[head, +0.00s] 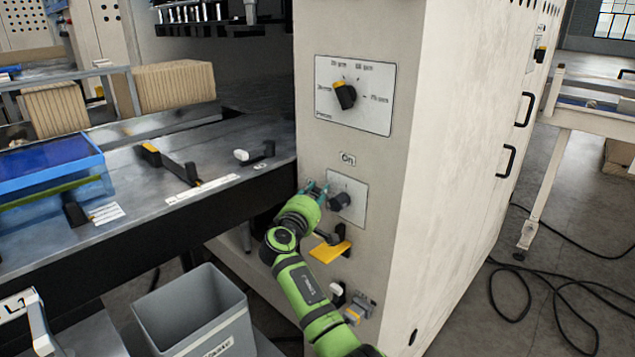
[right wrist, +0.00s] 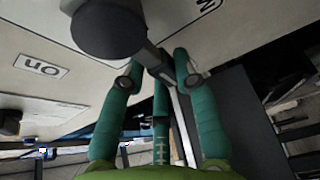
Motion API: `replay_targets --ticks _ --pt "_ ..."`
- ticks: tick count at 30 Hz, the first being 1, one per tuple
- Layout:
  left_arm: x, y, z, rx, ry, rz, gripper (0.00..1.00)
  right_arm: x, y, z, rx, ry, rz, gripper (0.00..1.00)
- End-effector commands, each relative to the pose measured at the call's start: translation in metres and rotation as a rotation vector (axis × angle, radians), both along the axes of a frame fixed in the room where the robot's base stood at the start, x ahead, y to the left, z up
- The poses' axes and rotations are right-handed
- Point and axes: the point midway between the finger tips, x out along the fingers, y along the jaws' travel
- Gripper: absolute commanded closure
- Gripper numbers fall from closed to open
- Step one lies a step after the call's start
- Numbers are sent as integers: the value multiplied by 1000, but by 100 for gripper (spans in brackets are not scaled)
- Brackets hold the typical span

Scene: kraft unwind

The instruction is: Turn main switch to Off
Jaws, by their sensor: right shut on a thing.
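The main switch (head: 340,201) is a dark round knob on a pale plate (head: 353,190) on the front of the beige machine. An "On" label (head: 348,159) sits above the plate, and the label also shows in the right wrist view (right wrist: 41,66). In the right wrist view the dark knob (right wrist: 108,27) has a grey lever (right wrist: 152,60) reaching down between the green fingers. My right gripper (head: 316,188) is at the left side of the switch, shut on its lever (right wrist: 153,72). The exact contact is partly hidden. My left gripper is not in view.
A dial with a yellow-marked knob (head: 345,95) is above the switch. A yellow-handled lever (head: 330,250) and a small white-tipped switch (head: 338,293) are below it, close to my right arm. A grey bin (head: 195,315) stands below the metal table (head: 225,160).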

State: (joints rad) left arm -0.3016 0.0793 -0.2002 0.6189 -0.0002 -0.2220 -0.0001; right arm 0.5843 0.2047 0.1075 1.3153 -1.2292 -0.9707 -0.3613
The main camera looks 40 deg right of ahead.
Motion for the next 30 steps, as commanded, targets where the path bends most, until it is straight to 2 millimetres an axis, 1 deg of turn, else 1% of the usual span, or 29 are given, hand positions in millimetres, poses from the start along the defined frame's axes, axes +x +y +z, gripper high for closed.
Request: replay_targets --ticks 1,6,21,22,23,30 --pt "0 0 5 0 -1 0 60 0 -1 4 -8 16 0 100" --pt "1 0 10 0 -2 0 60 0 -1 1 -11 55 -1 100" --pt "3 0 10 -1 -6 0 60 0 -1 -2 -14 75 -3 100" --pt "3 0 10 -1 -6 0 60 0 -1 -2 -15 75 -3 58" --pt "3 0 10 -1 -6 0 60 0 -1 -2 -14 75 -3 46" --pt "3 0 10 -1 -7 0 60 0 -1 -3 -9 71 -2 46"
